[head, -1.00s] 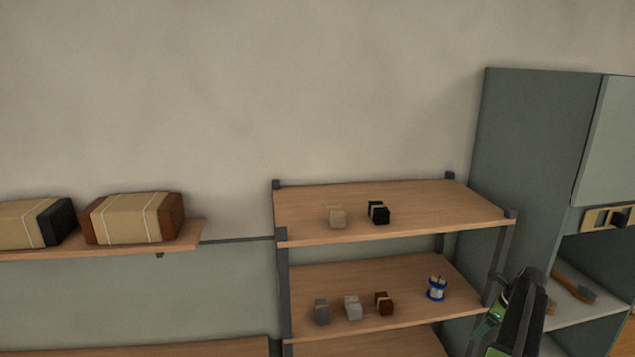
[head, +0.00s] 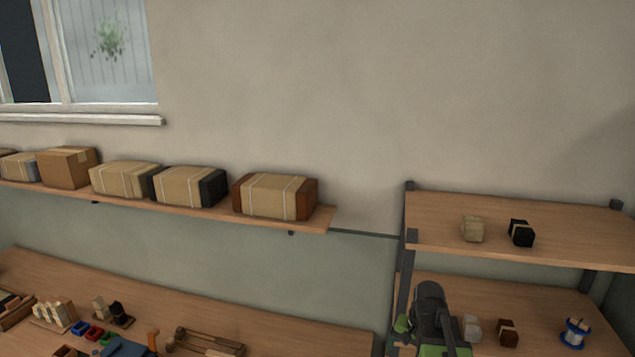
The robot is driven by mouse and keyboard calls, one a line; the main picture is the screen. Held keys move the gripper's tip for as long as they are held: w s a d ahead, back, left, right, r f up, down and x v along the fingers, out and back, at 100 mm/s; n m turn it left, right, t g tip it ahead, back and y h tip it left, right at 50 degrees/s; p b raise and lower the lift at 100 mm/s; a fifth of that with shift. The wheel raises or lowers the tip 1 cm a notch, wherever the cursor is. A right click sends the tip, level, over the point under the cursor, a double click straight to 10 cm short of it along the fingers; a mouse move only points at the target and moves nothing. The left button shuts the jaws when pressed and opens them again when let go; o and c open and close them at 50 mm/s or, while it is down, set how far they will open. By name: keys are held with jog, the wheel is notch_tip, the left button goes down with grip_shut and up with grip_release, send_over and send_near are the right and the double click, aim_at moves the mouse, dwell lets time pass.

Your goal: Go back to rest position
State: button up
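My arm (head: 432,318) shows at the bottom of the head view, dark grey with green parts, in front of the left end of the lower rack shelf. Its gripper end cannot be made out, so I cannot tell whether it is open, shut or holding something. No rest position is marked in view.
A rack (head: 560,251) at right holds small bristle bundles and a blue-and-white spool (head: 575,332). A wall shelf (head: 325,226) carries several wrapped bundles and a carton (head: 68,167). The workbench (head: 270,318) at lower left holds tools and small trays.

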jog(key=s+a+n, duration=0.3)
jog(key=a+n, duration=0.4)
jog(key=a, duration=0.5)
notch_tip(320, 180, down, 24)
jog(key=s+g+b, duration=0.1)
jog(key=s+b, duration=0.1)
jog(key=b, duration=2.1)
jog(key=shift+s+a+h+b, duration=0.15)
jog(key=shift+a+h+b, duration=0.15)
jog(key=shift+a+b, duration=0.1)
jog(key=shift+r, duration=0.15)
jog(key=shift+c, duration=0.5)
